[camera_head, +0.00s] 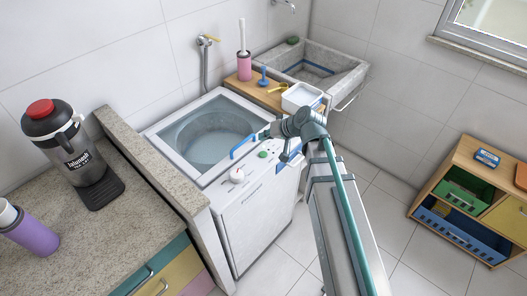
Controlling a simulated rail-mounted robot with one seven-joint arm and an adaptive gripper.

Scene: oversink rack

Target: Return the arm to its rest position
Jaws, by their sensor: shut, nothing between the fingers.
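My arm (340,215) reaches up from the lower right and bends at a grey joint over the front right of the white washing machine (255,215). My gripper (260,134) points left at the end of it, above the machine's top. It is small in this view and its fingers look closed, with nothing held. A blue curved piece (240,147) shows just left of the fingertips, near the lid; I cannot tell how far apart they are in depth.
A granite counter (95,225) holds a blender-like jug (70,145) and purple bottle (30,232). A wooden shelf (460,165) stands right. Floor between is clear.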

